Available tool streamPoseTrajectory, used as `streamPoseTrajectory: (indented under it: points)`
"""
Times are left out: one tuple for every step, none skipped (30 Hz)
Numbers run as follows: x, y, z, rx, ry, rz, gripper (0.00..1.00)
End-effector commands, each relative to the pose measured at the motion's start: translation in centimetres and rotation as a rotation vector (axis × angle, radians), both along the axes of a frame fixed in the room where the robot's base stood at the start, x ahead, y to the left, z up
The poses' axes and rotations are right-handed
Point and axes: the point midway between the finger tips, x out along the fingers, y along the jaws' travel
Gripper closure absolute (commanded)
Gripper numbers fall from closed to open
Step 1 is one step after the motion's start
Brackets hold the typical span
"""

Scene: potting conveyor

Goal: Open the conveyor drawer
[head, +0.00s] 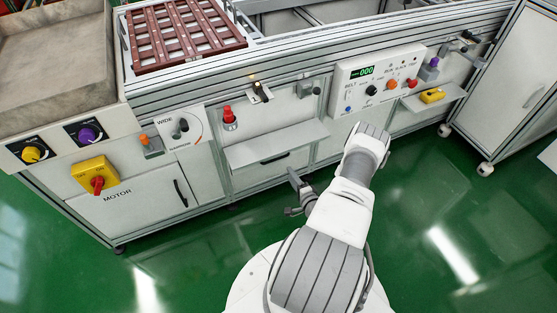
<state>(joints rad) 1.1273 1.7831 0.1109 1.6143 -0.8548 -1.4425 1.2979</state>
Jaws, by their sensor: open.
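The conveyor drawer (270,172) is a light grey front low in the conveyor's side, under a sloping grey ledge. It looks shut. Its dark handle (275,158) is a short horizontal bar just below the ledge, partly shaded by it. My gripper (291,194) is dark and open, with nothing seen between its fingers. It is in front of the conveyor, below and slightly right of the handle in the picture, apart from it. My white arm hides part of the conveyor's lower right side.
The grey ledge (277,144) juts out above the drawer. Left of it is the MOTOR door (140,208) with an upright handle and a yellow-red switch (96,176). A control panel (378,80) is at upper right. The green floor is clear in front.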

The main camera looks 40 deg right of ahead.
Motion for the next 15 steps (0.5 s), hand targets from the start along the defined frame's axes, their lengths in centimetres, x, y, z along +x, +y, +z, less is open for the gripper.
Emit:
streamPoseTrajectory:
  points:
    - [1.3,-0.2,-0.5,-0.003,-0.003,0.004,0.56]
    - [1.9,-0.4,-0.6,-0.004,-0.003,0.003,0.56]
    - [2.7,-0.6,-0.8,-0.004,-0.002,0.003,0.56]
    - [3.4,-0.8,-0.9,-0.003,-0.003,0.004,0.56]
    - [4.0,-0.9,-1.1,-0.002,-0.004,0.003,0.56]
    - [4.8,-1.1,-1.3,-0.003,-0.003,0.003,0.56]
    - [5.4,-1.3,-1.5,-0.003,-0.002,0.003,0.56]
    - [6.0,-1.4,-1.6,-0.003,-0.002,0.004,0.56]
    - [6.8,-1.6,-1.7,-0.003,-0.003,0.003,0.56]
    - [7.4,-1.7,-1.9,-0.002,-0.003,0.002,0.56]
    - [7.9,-1.9,-2.0,-0.002,-0.003,0.002,0.56]
    - [8.6,-2.0,-2.1,-0.002,-0.003,0.002,0.56]
    - [9.0,-2.1,-2.2,-0.002,-0.002,0.002,0.56]
    - [9.5,-2.3,-2.2,-0.003,-0.002,0.002,0.56]
    - [10.0,-2.4,-2.3,-0.002,-0.003,0.002,0.56]
